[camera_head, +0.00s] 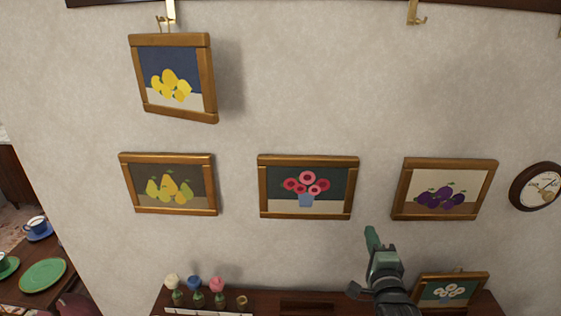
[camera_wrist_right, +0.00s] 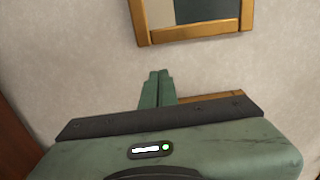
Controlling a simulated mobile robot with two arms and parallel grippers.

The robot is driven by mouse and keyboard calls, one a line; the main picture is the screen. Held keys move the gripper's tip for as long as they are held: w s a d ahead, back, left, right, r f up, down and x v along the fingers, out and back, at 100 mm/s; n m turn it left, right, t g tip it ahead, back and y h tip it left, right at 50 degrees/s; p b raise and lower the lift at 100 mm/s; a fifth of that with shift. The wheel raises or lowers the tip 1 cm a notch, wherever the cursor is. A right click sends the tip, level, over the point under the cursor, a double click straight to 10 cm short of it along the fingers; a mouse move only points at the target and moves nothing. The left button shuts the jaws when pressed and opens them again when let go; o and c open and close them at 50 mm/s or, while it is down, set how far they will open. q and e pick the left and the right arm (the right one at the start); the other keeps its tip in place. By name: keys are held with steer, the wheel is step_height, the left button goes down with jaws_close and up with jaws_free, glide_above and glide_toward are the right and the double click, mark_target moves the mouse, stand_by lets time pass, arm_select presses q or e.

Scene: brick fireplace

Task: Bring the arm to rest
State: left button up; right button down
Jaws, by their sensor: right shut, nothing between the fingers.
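My right gripper (camera_head: 371,238) is raised in front of the wall, below and to the right of the pink flower picture (camera_head: 307,187). Its green fingers are shut and empty; they also show shut in the right wrist view (camera_wrist_right: 156,88). Its arm comes up from the bottom edge, in front of the dark wooden shelf (camera_head: 265,298). My left gripper is not in view.
On the wall hang a lemon picture (camera_head: 173,78) from a brass hook (camera_head: 170,14), a pear picture (camera_head: 168,184), a plum picture (camera_head: 444,189) and a clock (camera_head: 537,187). A white flower picture (camera_head: 451,290) leans near the arm. A second hook (camera_head: 415,14) is bare.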

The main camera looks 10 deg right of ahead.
steer(key=s+a+f+n+g+y, duration=0.3)
steer(key=s+a+f+n+g, duration=0.45)
steer(key=s+f+n, duration=0.6)
steer(key=s+a+f+n+g, duration=0.1)
steer(key=s+a+n+g, duration=0.15)
steer(key=s, duration=0.35)
steer(key=s+a+f+n+g+y, duration=0.1)
steer(key=s+f+n+g, duration=0.1)
steer(key=s+n, duration=0.3)
steer(key=s+a+f+n+g, duration=0.1)
steer(key=s+a+n+g, duration=0.1)
steer(key=s, duration=0.6)
step_height(320, 180, down, 34)
steer(key=s+g+b, duration=0.1)
steer(key=s+b, duration=0.1)
steer(key=b, duration=0.5)
steer(key=s+d+f+b, duration=0.1)
steer(key=s+f+b, duration=0.1)
steer(key=s+f, duration=0.6)
steer(key=s+d+f+g+b, duration=0.1)
steer(key=s+d+f+b, duration=0.1)
steer(key=s+f, duration=0.5)
step_height(320, 180, down, 5)
steer(key=shift+s+r+g+b, duration=0.1)
steer(key=shift+s+g+b, duration=0.25)
steer(key=shift+b, duration=0.2)
